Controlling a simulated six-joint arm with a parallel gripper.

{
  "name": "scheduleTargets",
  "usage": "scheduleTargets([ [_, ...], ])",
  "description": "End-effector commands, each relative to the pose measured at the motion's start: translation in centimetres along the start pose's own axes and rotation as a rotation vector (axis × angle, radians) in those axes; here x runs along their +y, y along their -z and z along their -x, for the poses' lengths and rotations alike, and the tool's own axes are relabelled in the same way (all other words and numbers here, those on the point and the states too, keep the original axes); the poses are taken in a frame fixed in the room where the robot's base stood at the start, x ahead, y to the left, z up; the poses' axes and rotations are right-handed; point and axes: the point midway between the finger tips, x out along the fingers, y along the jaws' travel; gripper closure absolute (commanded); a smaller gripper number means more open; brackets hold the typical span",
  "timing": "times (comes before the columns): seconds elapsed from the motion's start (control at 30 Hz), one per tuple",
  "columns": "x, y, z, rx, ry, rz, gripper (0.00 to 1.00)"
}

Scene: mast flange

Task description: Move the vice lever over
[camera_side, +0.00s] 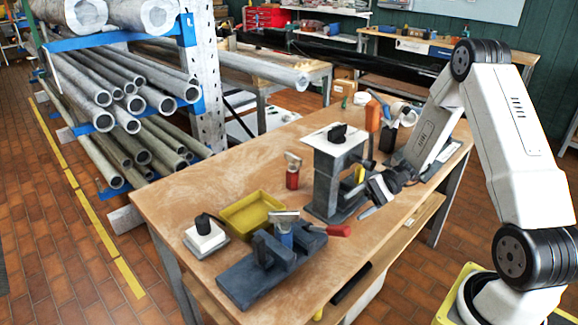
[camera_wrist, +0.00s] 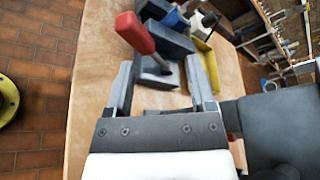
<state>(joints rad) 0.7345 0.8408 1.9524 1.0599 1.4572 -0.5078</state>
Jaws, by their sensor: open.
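The vice (camera_side: 262,272) is a dark blue-grey block with raised jaws on the near part of the wooden bench. Its lever (camera_side: 338,230) has a red grip and sticks out to the right. In the wrist view the red lever grip (camera_wrist: 135,33) points to the upper left, and its grey shank runs down to the vice body (camera_wrist: 158,73). My gripper (camera_side: 368,208) is above the bench, to the right of and above the lever. In the wrist view my gripper (camera_wrist: 160,62) is open, with the shank showing between its fingers. I see no contact.
A grey stand with a white top plate (camera_side: 325,134) stands just left of my gripper. A yellow tray (camera_side: 252,213), a white block with a black knob (camera_side: 205,235) and a red-handled tool (camera_side: 292,178) are on the bench (camera_side: 190,200). Pipe racks stand at left.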

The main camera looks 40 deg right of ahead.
Motion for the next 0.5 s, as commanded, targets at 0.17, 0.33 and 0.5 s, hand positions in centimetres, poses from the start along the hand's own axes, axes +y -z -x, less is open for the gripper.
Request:
scheduleTargets([
  [0.17,0.0,0.0,0.06,0.0,0.0,0.0,0.29],
  [0.33,0.02,-0.06,-0.02,0.0,-0.006,0.0,0.29],
  [0.5,0.3,-0.75,-0.76,0.002,-0.075,0.003,0.29],
])
